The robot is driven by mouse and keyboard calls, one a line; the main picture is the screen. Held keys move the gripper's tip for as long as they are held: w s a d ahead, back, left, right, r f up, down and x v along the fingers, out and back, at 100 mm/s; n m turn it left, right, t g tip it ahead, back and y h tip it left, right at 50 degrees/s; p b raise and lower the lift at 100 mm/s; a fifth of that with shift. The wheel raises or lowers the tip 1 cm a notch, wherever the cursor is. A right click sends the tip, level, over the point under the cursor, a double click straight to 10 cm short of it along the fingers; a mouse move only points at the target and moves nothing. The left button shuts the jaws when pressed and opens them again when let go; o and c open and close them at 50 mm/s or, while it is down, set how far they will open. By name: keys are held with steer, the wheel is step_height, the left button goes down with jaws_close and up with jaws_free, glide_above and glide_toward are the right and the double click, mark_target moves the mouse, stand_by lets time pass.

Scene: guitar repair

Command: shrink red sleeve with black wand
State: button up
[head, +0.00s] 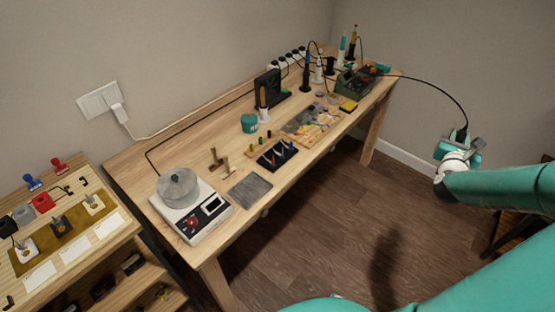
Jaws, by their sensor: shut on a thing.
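My gripper (460,148) is at the right, out over the floor and well clear of the bench's right end. It is shut on a dark thing (461,134) with a black cable, which looks like the black wand. My gripper hides most of it. The cable (436,83) arcs back to the far right end of the bench. The red sleeve cannot be made out. A board (312,122) with small coloured parts lies on the middle of the bench, too small to tell apart.
The wooden bench (140,157) holds a white heater with a glass pot (178,188), a grey pad (250,189), a black tray (277,155), a teal cup (249,123), a yellow sponge (348,105) and a green box (358,81). Upright tools crowd the back. Floor before the bench is clear.

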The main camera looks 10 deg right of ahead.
steer(key=shift+w+a+r, duration=0.15)
steer(key=shift+w+r, duration=0.05)
steer(key=shift+r, duration=0.1)
steer(key=shift+w+r, duration=0.1)
steer(key=shift+r, duration=0.25)
step_height(320, 180, up, 9)
steer(key=shift+f, duration=0.2)
